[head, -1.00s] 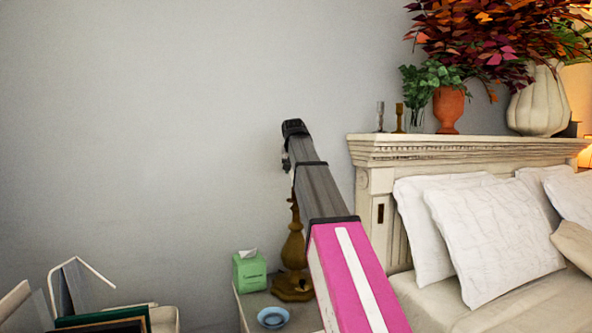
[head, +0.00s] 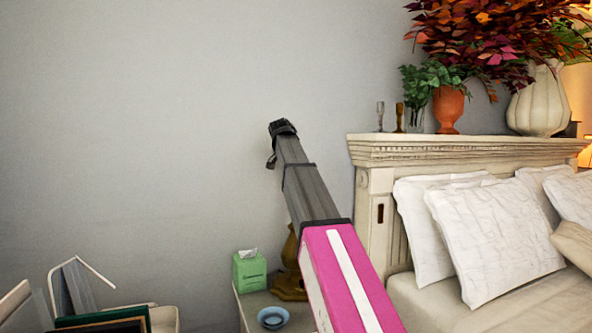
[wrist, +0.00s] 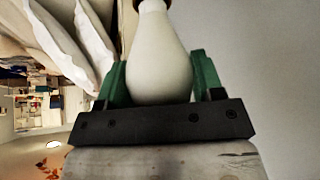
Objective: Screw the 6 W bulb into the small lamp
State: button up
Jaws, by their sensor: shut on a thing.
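My gripper (wrist: 158,68) is shut on a white, pear-shaped bulb (wrist: 160,60), with a green finger on each side of its wide end. The bulb's narrow end points to the top of the wrist view, where a dark piece is cut off by the edge; I cannot tell if it is the bulb's base or a socket. No wattage mark is readable. In the head view, a brass-coloured turned lamp stand (head: 288,287) stands on the nightstand. My arm covers its upper part, so its socket is hidden. The bulb does not show in the head view.
A green tissue box (head: 250,272) and a blue bowl (head: 272,318) stand left of the lamp on the nightstand (head: 243,308). The cream headboard (head: 460,150) and white pillows (head: 495,235) are on the right. The grey wall (head: 140,130) is bare.

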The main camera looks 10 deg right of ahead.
jog(key=shift+w+m+g+h, duration=0.1)
jog(key=shift+m+g+h, duration=0.25)
jog(key=shift+m, duration=0.45)
jog(key=shift+m+g+h, duration=0.25)
jog(key=shift+m+g, duration=0.3)
jog(key=shift+m, duration=0.45)
jog(key=shift+m+g, duration=0.5)
jog(key=shift+m, duration=0.4)
jog(key=shift+m+g+h, duration=0.3)
jog(key=shift+m+g, duration=0.1)
jog(key=shift+m, duration=0.4)
jog(key=o, duration=0.7)
jog(key=shift+o, duration=0.2)
